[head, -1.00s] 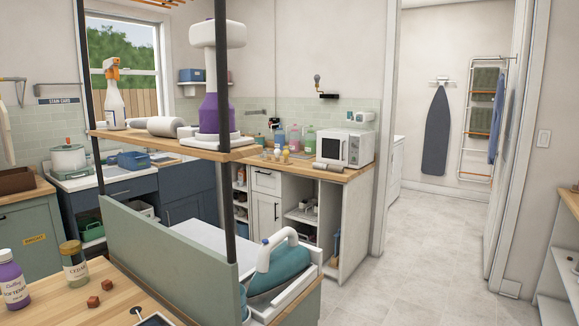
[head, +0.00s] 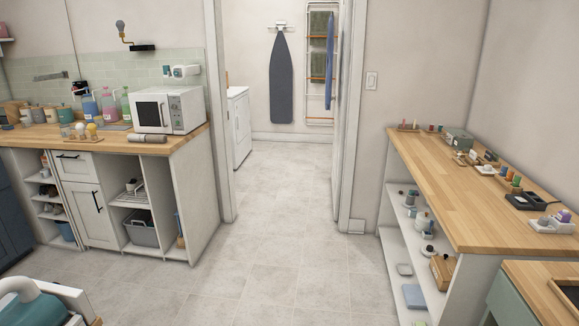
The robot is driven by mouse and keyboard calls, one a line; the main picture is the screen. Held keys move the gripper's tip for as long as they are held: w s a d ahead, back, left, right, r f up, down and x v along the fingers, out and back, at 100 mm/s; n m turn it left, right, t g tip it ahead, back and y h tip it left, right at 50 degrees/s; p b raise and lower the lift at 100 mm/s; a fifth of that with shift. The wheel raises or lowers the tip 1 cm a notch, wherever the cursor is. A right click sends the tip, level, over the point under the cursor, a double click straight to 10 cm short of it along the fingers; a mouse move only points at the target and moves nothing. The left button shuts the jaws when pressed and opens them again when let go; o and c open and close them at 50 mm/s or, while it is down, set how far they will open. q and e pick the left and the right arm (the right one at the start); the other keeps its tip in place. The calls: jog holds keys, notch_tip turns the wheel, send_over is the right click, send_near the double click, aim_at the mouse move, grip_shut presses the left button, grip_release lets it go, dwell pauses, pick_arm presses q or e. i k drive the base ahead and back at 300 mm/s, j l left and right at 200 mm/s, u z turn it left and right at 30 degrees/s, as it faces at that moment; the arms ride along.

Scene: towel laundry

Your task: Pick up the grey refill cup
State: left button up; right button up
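I cannot make out a grey refill cup for certain in the head view. Several small canisters (head: 37,114) stand at the left end of the wooden counter, too small to tell whether a grey cup is among them. Small items also stand on the right-hand wooden counter and on the white shelves below it, and a grey cup cannot be told apart there. Neither of my grippers is in view.
A white microwave (head: 170,109) stands on the left counter (head: 185,142), beside coloured bottles (head: 108,103). The right counter (head: 437,200) stands along the right wall. The tiled floor (head: 285,240) between is clear to the doorway.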

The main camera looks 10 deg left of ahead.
aim_at(66, 130)
jog(key=i+u, duration=0.3)
jog(key=i, duration=0.35)
jog(key=i+u, duration=0.3)
jog(key=i, duration=0.3)
jog(key=i+l+u, duration=0.3)
jog(key=i, duration=0.3)
jog(key=i+j+u, duration=0.3)
jog(key=i+u, duration=0.15)
jog(key=i+j+u, duration=0.1)
jog(key=i+u, duration=0.35)
jog(key=i, duration=0.15)
jog(key=i+l+u, duration=0.1)
jog(key=i+u, duration=0.3)
jog(key=i+l+u, duration=0.3)
jog(key=i+u, duration=0.15)
jog(key=i, duration=0.2)
